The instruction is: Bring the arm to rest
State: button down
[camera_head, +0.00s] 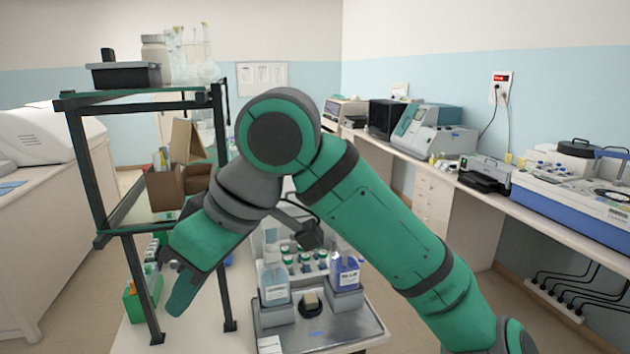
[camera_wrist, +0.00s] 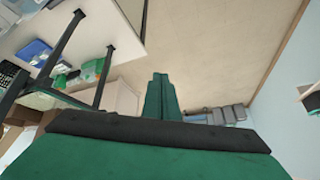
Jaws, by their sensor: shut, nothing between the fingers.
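My gripper (camera_head: 183,290) is in the left middle of the head view, at the end of my bent green and grey arm. It points down and slightly left, in front of the dark-framed shelf rack. The fingers are together with nothing between them. In the wrist view my gripper (camera_wrist: 161,95) shows as a closed green pair of fingers against the pale floor. The arm's elbow is raised high in the middle of the head view and hides part of the bench behind it.
A dark shelf rack (camera_head: 103,198) stands close beside my gripper. A metal tray (camera_head: 345,330) below my arm holds a bottle with a blue label (camera_head: 345,272), another bottle (camera_head: 275,285) and several small vials. Benches with lab machines line the right wall. A white bench (camera_head: 40,235) stands at left.

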jog(key=w+a+f+m+t+y, duration=0.3)
jog(key=w+f+y, duration=0.2)
jog(key=w, duration=0.1)
jog(key=w+a+f+m+t+y, duration=0.3)
jog(key=w+f+m+y, duration=0.1)
jog(key=w+f+y, duration=0.15)
jog(key=d+f+m+t+h, duration=0.4)
jog(key=f+m+t, duration=0.15)
jog(key=f, duration=0.45)
jog(key=d+f+m+t+h, duration=0.4)
jog(key=d+f+m+t, duration=0.15)
jog(key=f, duration=0.55)
jog(key=s+d+f+m+g+h, duration=0.1)
jog(key=s+d+f+h, duration=0.3)
jog(key=s+f, duration=0.4)
jog(key=s+d+f+m+h, duration=0.1)
jog(key=s+d+f+h, duration=0.25)
jog(key=s+f, duration=0.4)
jog(key=s+d+n, duration=0.2)
jog(key=s+d, duration=0.1)
jog(key=s, duration=0.7)
jog(key=s+d+n+g+h, duration=0.1)
jog(key=s+d+n, duration=0.1)
jog(key=s, duration=0.9)
jog(key=shift+d+r+n+h, duration=0.2)
jog(key=shift+d+n+h, duration=0.1)
jog(key=shift+d+n, duration=0.15)
